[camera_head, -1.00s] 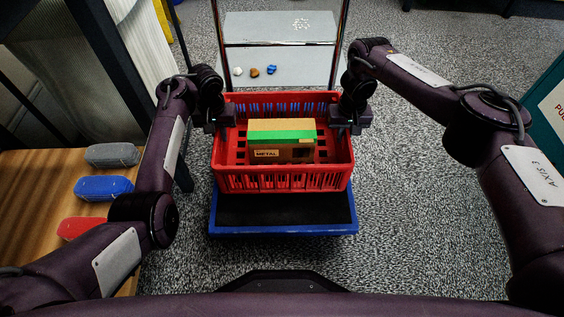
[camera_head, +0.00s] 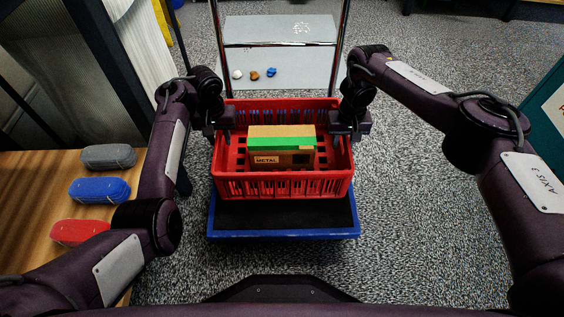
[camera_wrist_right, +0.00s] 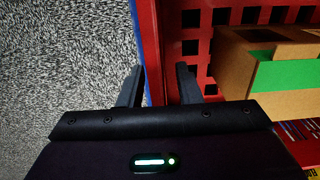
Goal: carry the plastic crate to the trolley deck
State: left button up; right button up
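The red plastic crate (camera_head: 284,188) sits on the trolley deck (camera_head: 283,233), a dark surface with a blue edge, and looks level. A cardboard box with a green band (camera_head: 282,143) lies inside it. My left gripper (camera_head: 226,134) is at the crate's left wall, one finger showing inside the rim; it appears open. My right gripper (camera_head: 337,135) is at the right wall. In the right wrist view its fingers (camera_wrist_right: 158,88) stand apart on either side of the red wall (camera_wrist_right: 168,60), with a gap beside the wall. The outer left finger is hidden in the head view.
Behind the crate are the trolley's metal posts (camera_head: 342,45) and a grey panel with small white, brown and blue pieces (camera_head: 254,75). A wooden table (camera_head: 35,185) at left holds grey, blue and red cases. Carpet is free at right.

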pick_arm(q)
notch_tip(320, 180, up, 6)
pick_arm(e)
jog(key=shift+r, duration=0.1)
pick_arm(q)
jog(key=shift+r, duration=0.1)
pick_arm(e)
jog(key=shift+r, duration=0.3)
notch_tip(320, 180, up, 11)
jog(key=shift+r, duration=0.1)
pick_arm(q)
jog(key=shift+s, duration=0.1)
dwell(0.4)
